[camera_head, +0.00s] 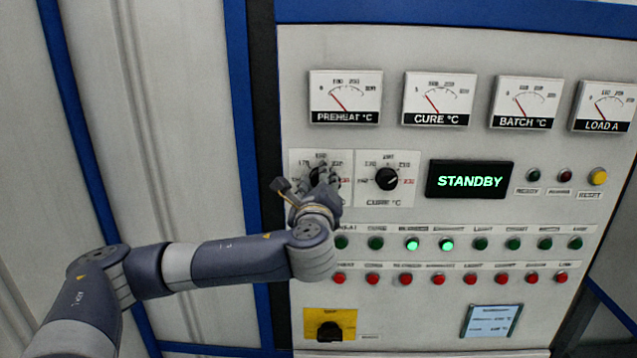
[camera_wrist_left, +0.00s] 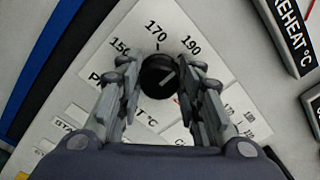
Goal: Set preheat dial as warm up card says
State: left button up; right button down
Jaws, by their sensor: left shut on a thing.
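The preheat dial is a round black knob (camera_wrist_left: 157,72) on a white scale plate, with 150, 170 and 190 readable in the left wrist view. My left gripper (camera_head: 322,182) is at this dial in the head view and partly hides it. In the left wrist view its fingers (camera_wrist_left: 164,76) stand on both sides of the knob and are shut on it. A light mark shows on the knob, slanting up to the right; its exact setting is hard to tell. A pale blue card (camera_head: 491,321) in a dark frame is low on the panel; its text is too small to read. My right gripper is not in view.
The cure dial (camera_head: 387,179) sits close to the right of the preheat dial. A green STANDBY display (camera_head: 470,181) is further right. Rows of green and red buttons run below, with two green ones lit. A yellow-plated switch (camera_head: 330,325) is lower down. Several gauges line the top.

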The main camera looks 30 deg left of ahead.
pick_arm(q)
jog(key=shift+f+n+b, duration=0.2)
jog(key=shift+n+b, duration=2.95)
jog(key=shift+n, duration=1.7)
jog(key=shift+f+n+b, duration=0.2)
jog(key=shift+n+b, duration=2.95)
jog(key=shift+n, duration=2)
jog(key=o, duration=1.1)
jog(key=shift+c, duration=0.2)
jog(key=v, duration=1.2)
jog(key=shift+w, duration=0.1)
